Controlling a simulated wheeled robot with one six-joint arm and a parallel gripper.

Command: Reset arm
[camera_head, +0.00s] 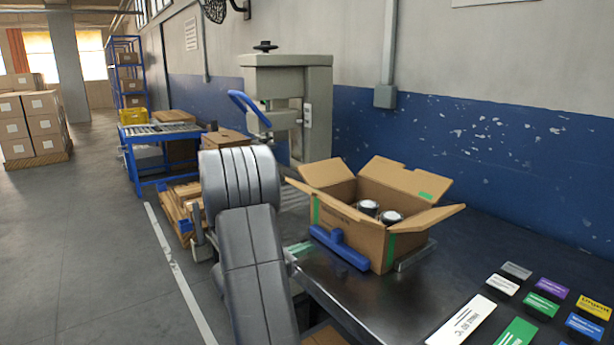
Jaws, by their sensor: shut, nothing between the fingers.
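My grey arm links (250,240) rise in the lower middle of the head view, left of the black work table. My gripper does not show; the end of the arm is hidden or out of the picture.
Coloured label cards (543,306) lie at right. A beige machine (290,100) stands behind. The floor (90,240) at left is clear.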

